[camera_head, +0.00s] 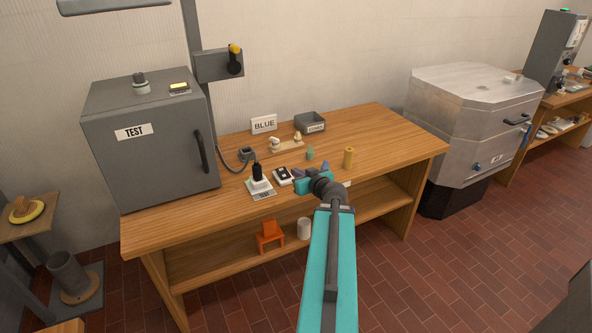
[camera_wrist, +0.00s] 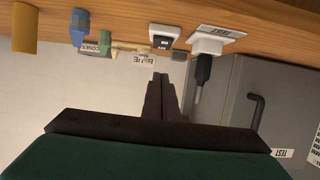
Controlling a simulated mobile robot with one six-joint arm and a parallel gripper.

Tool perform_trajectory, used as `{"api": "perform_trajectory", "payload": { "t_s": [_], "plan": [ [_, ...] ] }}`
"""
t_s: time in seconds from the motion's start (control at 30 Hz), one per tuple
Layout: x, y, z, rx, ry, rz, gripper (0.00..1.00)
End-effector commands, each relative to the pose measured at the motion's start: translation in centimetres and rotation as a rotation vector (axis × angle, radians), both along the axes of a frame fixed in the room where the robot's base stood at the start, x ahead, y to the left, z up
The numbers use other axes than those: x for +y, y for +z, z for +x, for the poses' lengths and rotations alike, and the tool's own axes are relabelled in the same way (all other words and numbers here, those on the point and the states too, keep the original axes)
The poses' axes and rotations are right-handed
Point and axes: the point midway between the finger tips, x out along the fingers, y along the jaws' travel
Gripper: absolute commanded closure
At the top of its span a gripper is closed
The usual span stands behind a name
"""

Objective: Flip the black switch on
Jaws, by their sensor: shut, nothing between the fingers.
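The black switch sits in a small white housing on the wooden bench. It is near the middle of the head view (camera_head: 283,176), just right of the white socket block. In the wrist view, which is upside down, the switch (camera_wrist: 163,38) is at the top centre, with small white lettering on its face. Which way it is set is too small to tell. My gripper (camera_head: 297,172) is above the bench, just right of the switch in the head view. In the wrist view its dark fingers (camera_wrist: 161,78) are together and empty, pointing toward the switch, with a visible gap.
A white socket with a black plug (camera_head: 257,174) stands close left of the switch. A grey TEST cabinet (camera_head: 150,140) is farther left. A green piece (camera_head: 310,153), a blue piece (camera_head: 325,165) and a yellow cylinder (camera_head: 348,157) stand to the right. A BLUE sign (camera_head: 264,123) is behind.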

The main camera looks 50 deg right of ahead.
Motion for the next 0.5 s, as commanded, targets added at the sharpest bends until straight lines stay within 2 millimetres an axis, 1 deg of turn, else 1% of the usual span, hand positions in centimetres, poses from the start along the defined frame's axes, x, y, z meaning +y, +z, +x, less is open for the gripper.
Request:
{"api": "perform_trajectory", "payload": {
  "t_s": [0.03,0.5],
  "plan": [
    [0.03,0.37,-0.10,0.000,0.000,0.001,1.00],
    [0.46,0.46,-0.85,-0.001,0.002,0.001,1.00]
  ]
}}
